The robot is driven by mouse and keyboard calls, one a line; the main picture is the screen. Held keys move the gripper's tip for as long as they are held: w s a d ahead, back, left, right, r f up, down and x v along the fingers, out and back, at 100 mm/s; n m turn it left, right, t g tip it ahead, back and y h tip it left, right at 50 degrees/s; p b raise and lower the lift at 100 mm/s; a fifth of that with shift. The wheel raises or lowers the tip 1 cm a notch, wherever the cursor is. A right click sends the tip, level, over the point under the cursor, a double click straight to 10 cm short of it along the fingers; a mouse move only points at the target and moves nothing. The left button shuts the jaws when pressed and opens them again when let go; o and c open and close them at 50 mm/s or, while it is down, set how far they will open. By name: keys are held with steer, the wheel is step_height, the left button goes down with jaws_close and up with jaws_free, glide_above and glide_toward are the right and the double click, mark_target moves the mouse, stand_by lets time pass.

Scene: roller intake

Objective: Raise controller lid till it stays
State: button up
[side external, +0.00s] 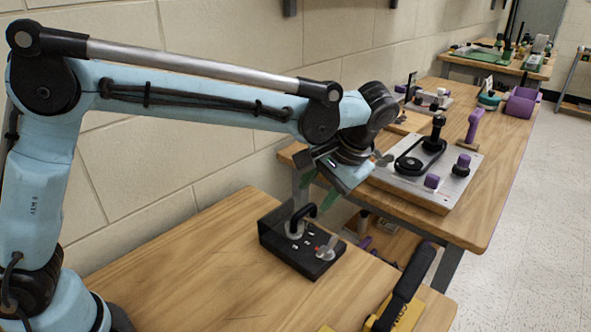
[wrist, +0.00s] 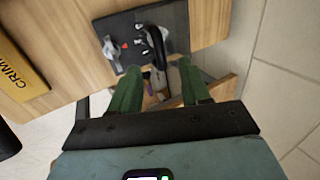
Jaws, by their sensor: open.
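A black controller box (side external: 276,238) stands near the far edge of the near wooden table in the side view. My gripper (side external: 318,192) has green fingers and hangs just above and behind the handle. In the wrist view my gripper (wrist: 160,75) is open, with nothing visible held.
A yellow tool with a black handle (side external: 407,290) lies at the table's front right; its yellow body shows in the wrist view (wrist: 18,70). Beyond a gap, a second bench bears a grey panel (side external: 405,180) with black and purple parts. The near table's left is clear.

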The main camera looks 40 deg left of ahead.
mark_target(305, 209)
steer(key=x, duration=0.5)
steer(key=shift+a+f, duration=0.15)
steer(key=shift+f, duration=0.15)
steer(key=shift+r, duration=0.1)
jaws_close()
